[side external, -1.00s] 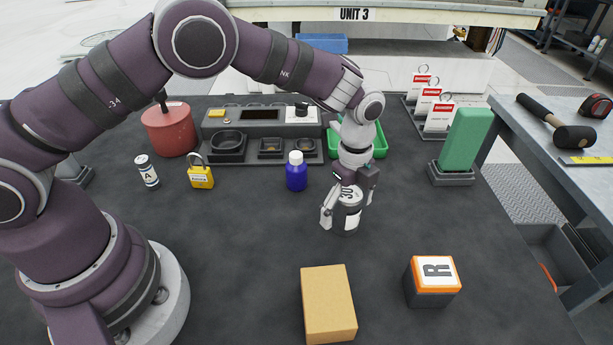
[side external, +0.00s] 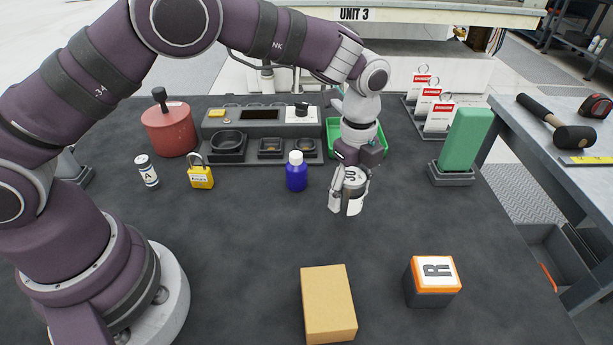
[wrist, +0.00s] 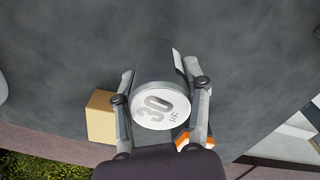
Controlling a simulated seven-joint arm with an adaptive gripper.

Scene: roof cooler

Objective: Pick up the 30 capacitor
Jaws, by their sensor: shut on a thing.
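The 30 capacitor (side external: 355,181) is a short can with a light top marked 30 and a dark and white side. In the wrist view the capacitor (wrist: 160,100) sits between both fingers, its 30 µF label facing the camera. My gripper (side external: 348,200) is shut on it, with a finger on each side. The capacitor appears raised a little above the dark mat (side external: 240,260), roughly upright. Its far side is hidden by the fingers.
A blue bottle (side external: 297,172) stands left of my gripper. A green tray (side external: 335,150) lies behind it. A cardboard box (side external: 328,303) and an orange-edged R block (side external: 434,274) are in front. A green block (side external: 466,142) stands right. The mat's middle is clear.

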